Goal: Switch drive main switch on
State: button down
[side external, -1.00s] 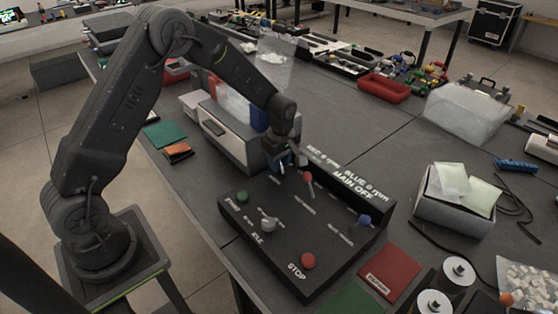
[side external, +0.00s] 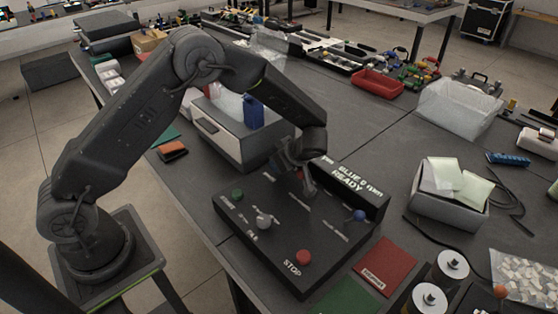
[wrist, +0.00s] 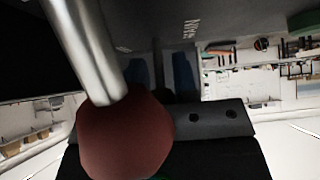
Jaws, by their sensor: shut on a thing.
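The black control console (side external: 335,262) stands on the table, and its display (side external: 350,176) reads "BLUE 0 rpm" and "READY"; my arm covers the start of the text. My gripper (side external: 294,162) is low over the console's back left part, tilted. In the wrist view my dark fingers (wrist: 160,72) are close together beside the "MAIN" lettering, shut on the main switch. The switch itself is mostly hidden between them. A red-knobbed lever (side external: 308,188) stands right beside my gripper; its red ball (wrist: 125,138) and metal rod fill the wrist view's foreground.
The console also carries a blue-knobbed lever (side external: 359,215), a red STOP button (side external: 303,257), a green button (side external: 237,194) and a grey knob (side external: 264,220). A white box (side external: 447,208) stands to the right.

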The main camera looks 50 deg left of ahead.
dwell(0.3)
jog(key=c, duration=1)
grip_release()
jog(key=shift+d, duration=0.15)
jog(key=v, duration=1.3)
jog(key=shift+d+r, duration=0.2)
jog(key=shift+d, duration=0.15)
